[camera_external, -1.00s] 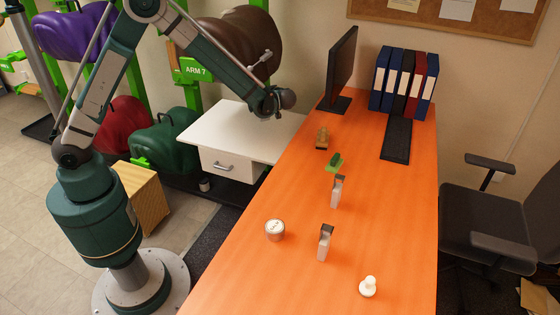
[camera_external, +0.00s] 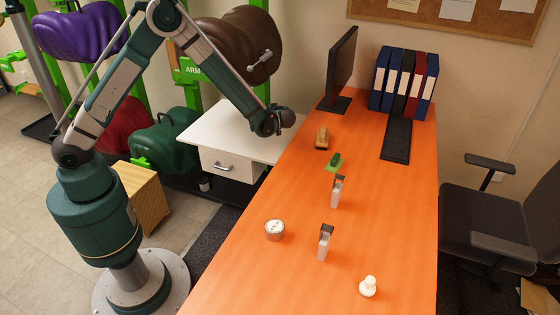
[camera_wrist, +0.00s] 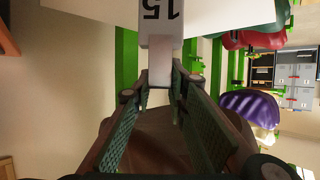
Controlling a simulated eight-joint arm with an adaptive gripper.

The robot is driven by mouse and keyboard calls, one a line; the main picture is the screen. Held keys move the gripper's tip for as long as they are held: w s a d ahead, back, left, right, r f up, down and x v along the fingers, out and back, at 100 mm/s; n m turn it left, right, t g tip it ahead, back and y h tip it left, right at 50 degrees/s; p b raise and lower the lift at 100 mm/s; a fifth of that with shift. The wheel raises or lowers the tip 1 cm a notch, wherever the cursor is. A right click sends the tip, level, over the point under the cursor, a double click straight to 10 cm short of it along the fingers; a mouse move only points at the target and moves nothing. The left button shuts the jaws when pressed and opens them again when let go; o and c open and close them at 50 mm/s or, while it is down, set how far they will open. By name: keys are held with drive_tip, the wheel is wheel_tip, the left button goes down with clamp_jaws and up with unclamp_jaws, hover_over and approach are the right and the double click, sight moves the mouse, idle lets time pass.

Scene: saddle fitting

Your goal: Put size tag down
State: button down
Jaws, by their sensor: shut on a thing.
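The size tag (camera_wrist: 162,22) is a pale tag with a black "15" that appears upside down at the top of the wrist view. My gripper (camera_wrist: 160,85) is shut on the tag's narrow lower part, between its two green fingers. In the external view my gripper (camera_external: 270,122) is over the right side of the white drawer cabinet (camera_external: 215,130), close to the orange desk. I cannot make out the tag there, nor whether it touches the cabinet top.
The orange desk (camera_external: 300,210) holds two upright grey-and-black items, a round tin (camera_external: 274,230), a white knobbed piece (camera_external: 368,286), a green-based stamp (camera_external: 334,162) and a monitor (camera_external: 340,65). A brown saddle (camera_external: 240,45) hangs on a green rack behind my forearm.

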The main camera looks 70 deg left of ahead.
drive_tip(key=shift+f+b, duration=0.8)
drive_tip(key=shift+f, duration=2.4)
drive_tip(key=shift+f+b, duration=0.5)
drive_tip(key=shift+f, duration=1.4)
drive_tip(key=c, duration=2.3)
unclamp_jaws()
drive_tip(key=shift+o, duration=0.2)
drive_tip(key=shift+r, duration=0.2)
